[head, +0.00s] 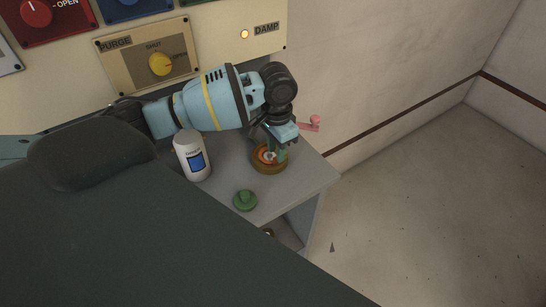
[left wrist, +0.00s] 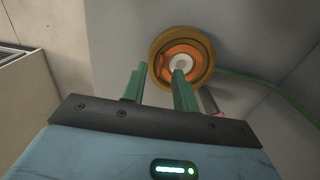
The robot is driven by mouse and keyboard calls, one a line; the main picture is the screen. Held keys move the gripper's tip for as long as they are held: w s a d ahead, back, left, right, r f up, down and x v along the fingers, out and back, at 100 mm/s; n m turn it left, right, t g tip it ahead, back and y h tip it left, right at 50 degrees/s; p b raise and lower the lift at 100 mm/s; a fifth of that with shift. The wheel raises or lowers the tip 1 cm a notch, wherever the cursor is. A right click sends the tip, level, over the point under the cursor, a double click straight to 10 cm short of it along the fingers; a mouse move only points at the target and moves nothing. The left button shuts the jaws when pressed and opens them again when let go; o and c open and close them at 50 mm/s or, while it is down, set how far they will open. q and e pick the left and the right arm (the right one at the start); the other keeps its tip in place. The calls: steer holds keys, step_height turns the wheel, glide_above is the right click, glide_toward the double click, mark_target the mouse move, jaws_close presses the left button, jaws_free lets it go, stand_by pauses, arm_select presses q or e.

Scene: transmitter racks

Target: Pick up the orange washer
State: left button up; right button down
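The orange washer (left wrist: 191,49) lies inside a round brown dish (left wrist: 153,58), around a pale centre piece. In the head view the dish (head: 268,169) stands on the grey bench top near its right edge, and the washer (head: 260,154) is partly hidden by my fingers. My left gripper (head: 276,153) points down over the dish. In the left wrist view its green fingers (left wrist: 159,72) are apart with nothing seen between them. One fingertip overlaps the washer's centre in the picture; the other appears by the dish's left rim. I cannot tell if either touches. My right gripper is not in view.
A white bottle with a blue label (head: 192,156) and a green knob-like piece (head: 245,200) stand on the bench (head: 308,179) left of the dish. A pink-red piece (head: 312,123) shows behind my gripper. A control panel (head: 148,56) rises behind. Open floor lies right.

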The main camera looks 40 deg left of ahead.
arm_select(q)
step_height(320, 180, down, 2)
steer(key=shift+f, duration=0.1)
jaws_close()
stand_by(0.5)
steer(key=shift+r, duration=0.65)
steer(key=shift+d+r, duration=0.3)
steer(key=shift+r, duration=0.35)
steer(key=shift+d+r, duration=0.3)
steer(key=shift+r, duration=0.3)
steer(key=d+r, duration=0.1)
steer(key=d, duration=1.3)
steer(key=shift+s+d+r, duration=0.15)
steer(key=shift+s+d, duration=0.15)
steer(key=shift+d, duration=0.1)
